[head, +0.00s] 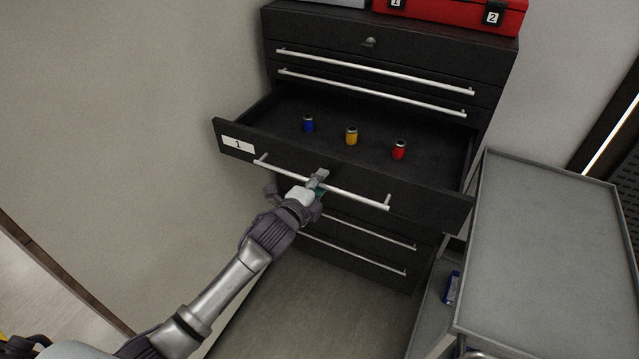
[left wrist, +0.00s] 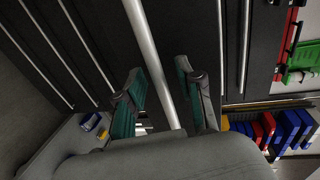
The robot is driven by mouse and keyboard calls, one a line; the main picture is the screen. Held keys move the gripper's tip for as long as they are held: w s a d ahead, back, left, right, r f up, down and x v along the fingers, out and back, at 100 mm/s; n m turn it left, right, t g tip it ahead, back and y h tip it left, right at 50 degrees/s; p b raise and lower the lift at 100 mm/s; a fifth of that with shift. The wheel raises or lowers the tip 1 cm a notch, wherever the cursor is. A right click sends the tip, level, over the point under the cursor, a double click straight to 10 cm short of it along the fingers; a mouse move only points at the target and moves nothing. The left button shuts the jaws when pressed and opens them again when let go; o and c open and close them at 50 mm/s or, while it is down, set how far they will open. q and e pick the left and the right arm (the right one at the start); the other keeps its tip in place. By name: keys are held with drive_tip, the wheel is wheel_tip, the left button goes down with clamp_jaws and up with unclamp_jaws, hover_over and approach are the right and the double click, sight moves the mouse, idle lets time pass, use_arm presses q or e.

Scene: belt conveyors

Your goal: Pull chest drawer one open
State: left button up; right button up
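Drawer one (head: 340,172) of the black chest, marked by a white label "1" (head: 238,144), stands pulled well out. Its silver bar handle (head: 358,195) runs across the front. Inside sit a blue canister (head: 308,123), a yellow canister (head: 351,136) and a red canister (head: 399,150). My left gripper (head: 317,181) is at the middle of the handle. In the left wrist view its green-padded fingers (left wrist: 160,88) are spread, with the bar (left wrist: 148,50) between them and gaps visible on both sides. My right gripper is not in view.
Closed drawers with silver handles lie above and below drawer one. A grey cart (head: 545,245) stands close on the right, near the drawer's right corner. A red case (head: 455,12) is on top of the chest. A wall is on the left.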

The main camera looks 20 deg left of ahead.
use_arm(q)
drive_tip(key=v, duration=1.2)
idle(0.4)
